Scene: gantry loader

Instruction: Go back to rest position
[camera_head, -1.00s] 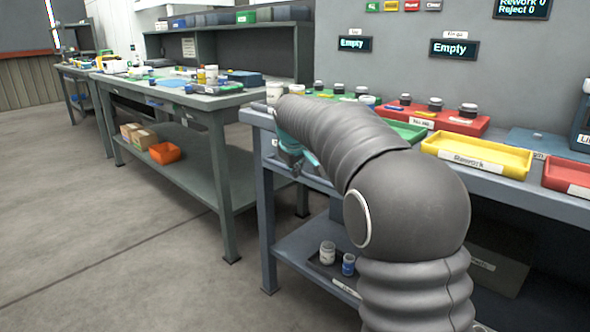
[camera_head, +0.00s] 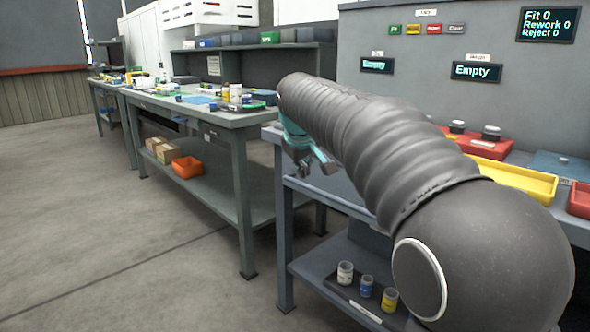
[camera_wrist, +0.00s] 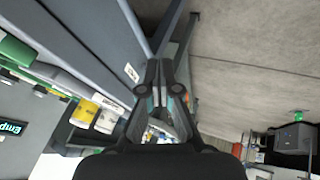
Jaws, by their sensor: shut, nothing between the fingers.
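My gripper (camera_head: 322,166) hangs at the end of my dark ribbed arm, in the air in front of the near grey bench (camera_head: 350,188). In the wrist view the two dark fingertips (camera_wrist: 160,75) are together with nothing between them. My arm reaches out from the lower right of the head view and hides much of the bench top.
On the bench are red trays (camera_head: 483,149) and a yellow tray (camera_head: 515,178). Several jars (camera_head: 345,273) stand on its lower shelf. A second bench (camera_head: 190,112) holds an orange bin (camera_head: 187,168) below. The floor (camera_head: 110,240) at left is clear.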

